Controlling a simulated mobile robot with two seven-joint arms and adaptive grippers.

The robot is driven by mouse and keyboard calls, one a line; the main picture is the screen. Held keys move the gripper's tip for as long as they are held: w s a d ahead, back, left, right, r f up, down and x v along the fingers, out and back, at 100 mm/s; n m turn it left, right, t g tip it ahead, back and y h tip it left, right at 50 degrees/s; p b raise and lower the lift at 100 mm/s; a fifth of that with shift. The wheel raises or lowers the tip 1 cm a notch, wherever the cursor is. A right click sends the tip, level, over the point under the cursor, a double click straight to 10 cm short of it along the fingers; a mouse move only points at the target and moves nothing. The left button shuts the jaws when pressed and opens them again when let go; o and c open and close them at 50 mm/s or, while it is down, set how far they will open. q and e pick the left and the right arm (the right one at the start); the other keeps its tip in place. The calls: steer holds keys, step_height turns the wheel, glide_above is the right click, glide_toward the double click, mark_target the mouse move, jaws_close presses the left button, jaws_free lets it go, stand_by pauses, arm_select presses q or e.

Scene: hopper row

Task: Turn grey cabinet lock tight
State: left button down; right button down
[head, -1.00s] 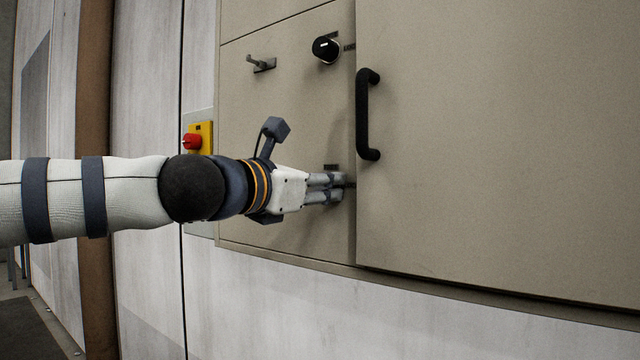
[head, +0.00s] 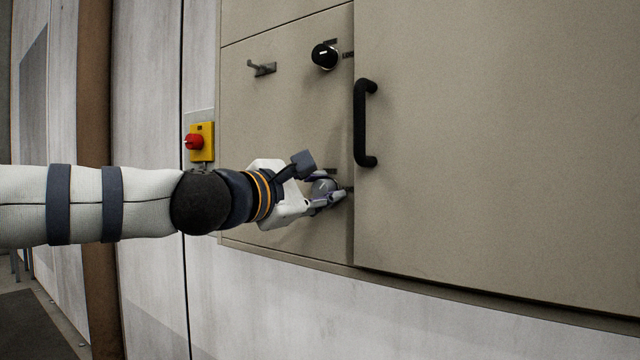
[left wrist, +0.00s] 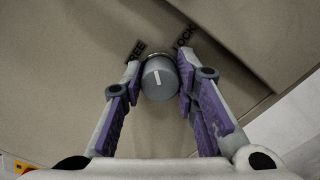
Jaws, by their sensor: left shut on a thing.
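The grey cabinet lock (left wrist: 160,77) is a round knob with a white pointer line, set between the labels FREE and LOCK in the left wrist view. Its line points up, between the two labels in that picture. My left gripper (left wrist: 161,88) is shut on the knob, one finger on each side. In the head view the grey knob (head: 322,186) shows partly behind the fingers of my left gripper (head: 331,196), low on the beige cabinet panel. The right gripper is not in view.
A black knob (head: 325,56) and a small hook (head: 262,68) sit higher on the panel. A black door handle (head: 364,123) stands out to the right of the lock. A red switch on a yellow plate (head: 201,142) is at the left.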

arm_select(q)
steer(key=m, duration=0.4)
steer(key=shift+s+r+m+p, duration=0.1)
steer(key=shift+m+p, duration=0.2)
steer(key=shift+p, duration=0.05)
steer(key=m, duration=0.4)
steer(key=shift+f+m, duration=0.2)
steer(key=shift+m, duration=0.2)
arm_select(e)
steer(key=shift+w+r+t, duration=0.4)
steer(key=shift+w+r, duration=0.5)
arm_select(q)
steer(key=shift+p, duration=0.3)
steer(key=c, duration=1.2)
jaws_free()
steer(key=shift+c, duration=0.2)
steer(key=v, duration=1.2)
